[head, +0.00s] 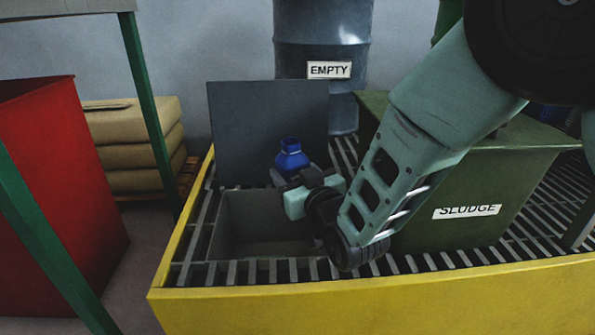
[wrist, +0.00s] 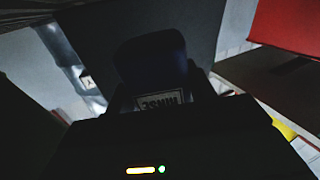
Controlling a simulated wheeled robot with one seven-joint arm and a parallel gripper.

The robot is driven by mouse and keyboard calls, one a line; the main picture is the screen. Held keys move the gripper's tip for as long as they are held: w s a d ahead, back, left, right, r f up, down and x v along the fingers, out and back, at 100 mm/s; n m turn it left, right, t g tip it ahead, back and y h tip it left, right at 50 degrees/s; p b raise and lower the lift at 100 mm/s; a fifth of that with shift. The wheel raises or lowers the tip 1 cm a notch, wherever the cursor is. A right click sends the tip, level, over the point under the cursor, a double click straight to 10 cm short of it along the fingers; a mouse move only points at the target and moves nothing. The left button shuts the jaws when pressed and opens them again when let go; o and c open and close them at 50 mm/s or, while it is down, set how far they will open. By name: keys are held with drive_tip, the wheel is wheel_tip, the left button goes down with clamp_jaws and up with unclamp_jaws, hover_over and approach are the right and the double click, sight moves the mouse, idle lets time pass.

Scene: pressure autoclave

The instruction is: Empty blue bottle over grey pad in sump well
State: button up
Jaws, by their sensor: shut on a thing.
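The blue bottle (head: 291,158) is upright in the head view, with its neck and shoulders showing. My gripper (head: 292,181) is shut on it, and the jaws hide its lower part. The bottle is held above the open sump well (head: 255,220), in front of a raised dark panel. In the wrist view the bottle (wrist: 150,62) is a dark shape between the jaws, with a partly readable label. The grey pad cannot be told apart from the well's grey inside.
A yellow-edged grating (head: 400,287) surrounds the well. A green SLUDGE box (head: 475,185) stands to the right. The dark panel (head: 265,120) stands behind the well, with an EMPTY drum (head: 322,30) beyond. A red bin (head: 60,200) and green posts are at left.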

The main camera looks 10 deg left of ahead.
drive_tip(key=shift+s+a+r+n+p, duration=0.15)
drive_tip(key=shift+s+a+n+p, duration=0.25)
drive_tip(key=shift+a+n, duration=0.25)
drive_tip(key=shift+s+a+r+n+p, duration=0.15)
drive_tip(key=shift+s+a+n+p, duration=0.2)
drive_tip(key=shift+n, duration=0.4)
drive_tip(key=n, duration=0.2)
drive_tip(key=n+p, duration=0.1)
drive_tip(key=shift+w+d+r+n+p, duration=0.1)
drive_tip(key=shift+w+d+n+p, duration=0.05)
drive_tip(key=shift+n+p, duration=0.2)
drive_tip(key=n, duration=0.2)
drive_tip(key=n+p, duration=0.1)
drive_tip(key=shift+w+d, duration=0.25)
drive_tip(key=shift+d, duration=0.1)
drive_tip(key=n, duration=0.1)
drive_tip(key=f+n, duration=0.1)
drive_tip(key=shift+w+d+n+p, duration=0.1)
drive_tip(key=shift+d+n+p, duration=0.05)
drive_tip(key=shift+n+p, duration=0.2)
drive_tip(key=n, duration=0.1)
drive_tip(key=f+n, duration=0.1)
drive_tip(key=n, duration=0.1)
drive_tip(key=shift+p, duration=0.3)
drive_tip(key=shift+n+p, duration=0.3)
drive_tip(key=shift+n, duration=0.5)
drive_tip(key=shift+f, duration=0.1)
